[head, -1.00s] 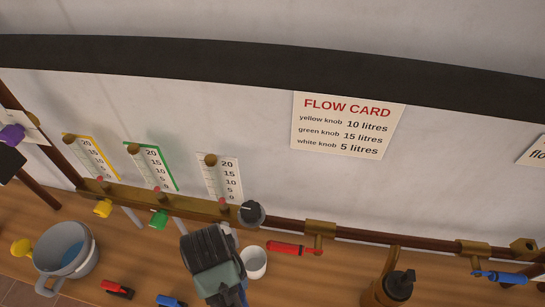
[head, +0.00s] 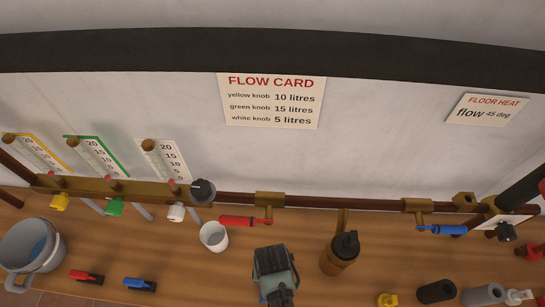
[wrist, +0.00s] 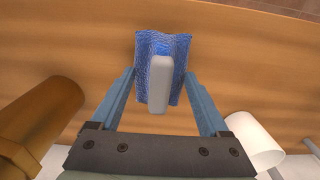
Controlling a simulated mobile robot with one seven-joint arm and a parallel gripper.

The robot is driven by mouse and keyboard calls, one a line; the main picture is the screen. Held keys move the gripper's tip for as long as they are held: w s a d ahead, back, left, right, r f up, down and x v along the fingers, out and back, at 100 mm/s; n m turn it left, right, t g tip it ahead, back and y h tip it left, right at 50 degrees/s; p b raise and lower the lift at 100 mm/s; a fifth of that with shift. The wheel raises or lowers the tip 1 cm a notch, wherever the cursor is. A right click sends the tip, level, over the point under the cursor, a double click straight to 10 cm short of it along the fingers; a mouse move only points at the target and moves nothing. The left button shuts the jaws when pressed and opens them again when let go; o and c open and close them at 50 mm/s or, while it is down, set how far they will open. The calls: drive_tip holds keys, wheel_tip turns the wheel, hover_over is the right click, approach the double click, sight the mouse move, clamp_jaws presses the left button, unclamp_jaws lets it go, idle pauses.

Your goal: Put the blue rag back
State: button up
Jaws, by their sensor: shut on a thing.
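The blue rag (wrist: 148,48) shows in the wrist view between the fingertips of my gripper (wrist: 161,78). A light grey bar (wrist: 160,82) lies across its middle on the near side. My gripper is shut on the rag and holds it over the wooden bench (wrist: 80,50); I cannot tell how high. In the head view my gripper (head: 278,295) is at the bottom centre, between the white cup (head: 214,236) and the brown bottle (head: 342,252). The rag is mostly hidden there behind my gripper.
A grey pot (head: 32,245) stands at the left. Red (head: 86,277) and blue (head: 139,284) small handled items lie near the front edge. Dark (head: 436,292) and grey (head: 484,295) cylinders are at the right. Pipes and valves run along the wall, including a red-handled valve (head: 238,221).

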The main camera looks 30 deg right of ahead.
drive_tip(key=shift+f, duration=0.95)
drive_tip(key=shift+f, duration=0.1)
drive_tip(key=shift+f, duration=0.15)
drive_tip(key=o, duration=1.1)
drive_tip(key=shift+c, duration=0.2)
wheel_tip(320, 180, up, 13)
drive_tip(key=shift+f, duration=0.2)
drive_tip(key=shift+f, duration=0.1)
